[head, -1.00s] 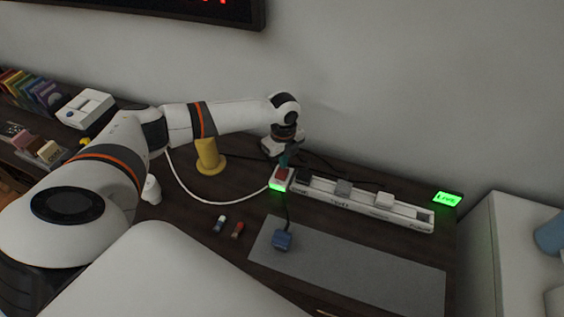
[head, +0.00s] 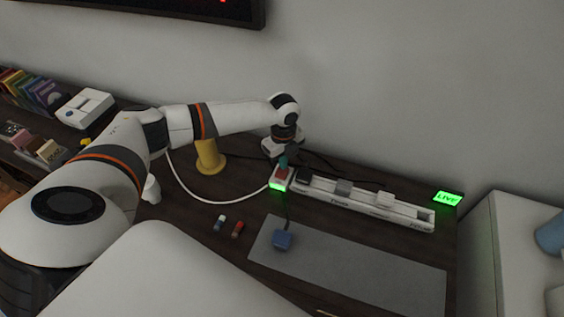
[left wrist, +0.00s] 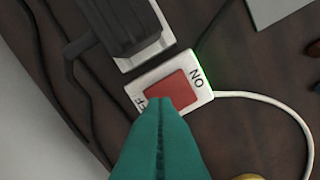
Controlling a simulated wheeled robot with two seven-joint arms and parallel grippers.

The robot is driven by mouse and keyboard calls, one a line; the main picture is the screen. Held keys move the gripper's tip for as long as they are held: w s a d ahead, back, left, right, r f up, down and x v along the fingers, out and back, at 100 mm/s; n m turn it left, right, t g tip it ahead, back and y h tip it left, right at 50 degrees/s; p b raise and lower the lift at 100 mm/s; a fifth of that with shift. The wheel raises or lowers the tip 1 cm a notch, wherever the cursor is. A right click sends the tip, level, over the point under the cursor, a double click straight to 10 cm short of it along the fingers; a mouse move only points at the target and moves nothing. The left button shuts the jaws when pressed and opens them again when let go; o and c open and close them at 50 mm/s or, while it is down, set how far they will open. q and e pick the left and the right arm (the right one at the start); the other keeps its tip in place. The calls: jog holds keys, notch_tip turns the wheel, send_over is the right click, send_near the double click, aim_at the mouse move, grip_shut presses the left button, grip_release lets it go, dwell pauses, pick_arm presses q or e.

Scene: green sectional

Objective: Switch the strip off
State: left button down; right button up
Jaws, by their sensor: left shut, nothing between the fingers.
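The white power strip (head: 350,207) lies on the dark desk with several plugs in it. Its switch box at the left end has a red rocker (head: 282,174) and a green glow along one edge. In the left wrist view the red rocker (left wrist: 170,91) lies between the words ON and OFF, the latter partly hidden. My left gripper (head: 284,162) is shut and empty, pointing down over the switch. In the left wrist view its teal fingertips (left wrist: 160,108) overlap the rocker's OFF side; I cannot tell if they touch. A green sign (head: 447,198) reads LIVE. My right gripper is not in view.
A blue plug (head: 283,240) lies on the grey mat (head: 350,268). Two small items (head: 229,226) lie left of the mat. The wall is close behind.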

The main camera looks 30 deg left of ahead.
pick_arm(q)
jog(key=shift+f+b, duration=0.3)
jog(key=shift+f, duration=0.3)
notch_tip(320, 180, up, 7)
jog(key=p, duration=0.7)
jog(key=shift+r+p, duration=0.1)
jog(key=shift+p, duration=0.25)
dwell(0.4)
